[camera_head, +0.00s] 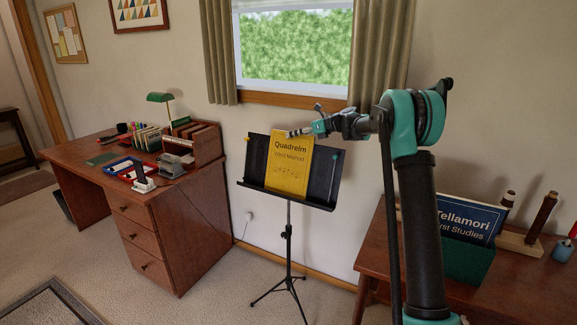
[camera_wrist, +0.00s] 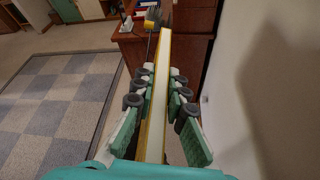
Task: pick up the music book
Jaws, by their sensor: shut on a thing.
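The yellow music book (camera_head: 289,165), titled "Quadrelm Wind Method", stands upright against the black music stand (camera_head: 328,172). Its lower edge is at the stand's ledge; I cannot tell whether it touches it. My gripper (camera_head: 301,132) is at the book's top edge, reaching in from the right. In the wrist view, the book's white page edge and yellow covers (camera_wrist: 158,100) run between the fingers of my gripper (camera_wrist: 157,80), which are shut on it from both sides. The book's lower part is hidden in the wrist view.
A desk (camera_head: 130,190) with a lamp, papers and office items stands at left. At right, a table (camera_head: 490,290) holds a blue book (camera_head: 466,219) in a green box. A window and curtains are behind the stand. Carpet is clear around the stand's tripod.

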